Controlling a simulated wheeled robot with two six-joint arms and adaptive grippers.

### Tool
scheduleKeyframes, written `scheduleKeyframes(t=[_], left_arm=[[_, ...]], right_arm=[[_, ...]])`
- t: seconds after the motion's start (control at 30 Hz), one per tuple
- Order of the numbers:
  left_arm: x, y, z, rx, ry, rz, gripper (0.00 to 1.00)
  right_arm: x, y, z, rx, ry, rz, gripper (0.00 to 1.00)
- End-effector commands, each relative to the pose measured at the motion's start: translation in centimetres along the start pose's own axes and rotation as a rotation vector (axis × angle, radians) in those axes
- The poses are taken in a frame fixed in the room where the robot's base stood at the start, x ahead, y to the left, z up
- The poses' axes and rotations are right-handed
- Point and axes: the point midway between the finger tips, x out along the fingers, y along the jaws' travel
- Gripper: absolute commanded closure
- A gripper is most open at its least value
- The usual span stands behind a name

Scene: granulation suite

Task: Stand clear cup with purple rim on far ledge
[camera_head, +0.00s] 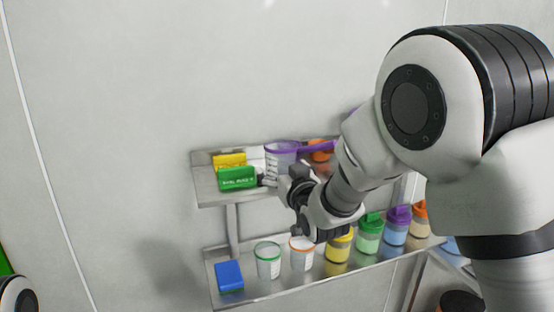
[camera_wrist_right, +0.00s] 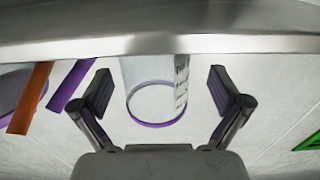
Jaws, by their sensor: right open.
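The clear cup with a purple rim (camera_head: 282,158) is upright at the upper ledge (camera_head: 213,190) of the wall rack, right of the green box. In the right wrist view, which looks inverted, the cup (camera_wrist_right: 155,92) lies between the two fingers, with its purple rim toward the palm and its other end at the metal ledge edge (camera_wrist_right: 240,43). My right gripper (camera_wrist_right: 163,92) is open, with a gap on both sides of the cup. In the head view my right gripper (camera_head: 284,181) is in front of the cup and hides its lower part. My left gripper is out of view.
Yellow (camera_head: 229,160) and green (camera_head: 238,178) boxes stand left of the cup. Purple (camera_head: 317,147) and orange (camera_head: 320,155) items are close on its right. The lower shelf (camera_head: 258,290) holds a blue box (camera_head: 229,276), cups and several lidded containers.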

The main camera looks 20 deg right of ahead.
Motion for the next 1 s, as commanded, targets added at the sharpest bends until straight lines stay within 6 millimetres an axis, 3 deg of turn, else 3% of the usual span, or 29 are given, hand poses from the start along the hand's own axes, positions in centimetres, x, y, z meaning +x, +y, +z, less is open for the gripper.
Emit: scheduleKeyframes(t=[0.03, 0.13, 0.37, 0.53, 1.0], left_arm=[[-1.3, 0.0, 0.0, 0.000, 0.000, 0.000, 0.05], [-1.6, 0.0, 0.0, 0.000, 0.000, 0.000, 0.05], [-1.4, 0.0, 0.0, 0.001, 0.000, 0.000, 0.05], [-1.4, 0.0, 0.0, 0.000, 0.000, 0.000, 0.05], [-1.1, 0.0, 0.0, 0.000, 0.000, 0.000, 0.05]], right_arm=[[1.0, 0.0, -0.6, 0.001, -0.001, 0.000, 0.01], [2.3, 0.0, -0.3, 0.002, -0.002, 0.000, 0.01], [2.6, 0.0, 0.0, 0.001, -0.001, 0.001, 0.01], [2.6, 0.0, 0.0, 0.001, -0.001, 0.001, 0.61], [2.6, 0.0, -0.4, 0.002, 0.001, 0.001, 0.61]])
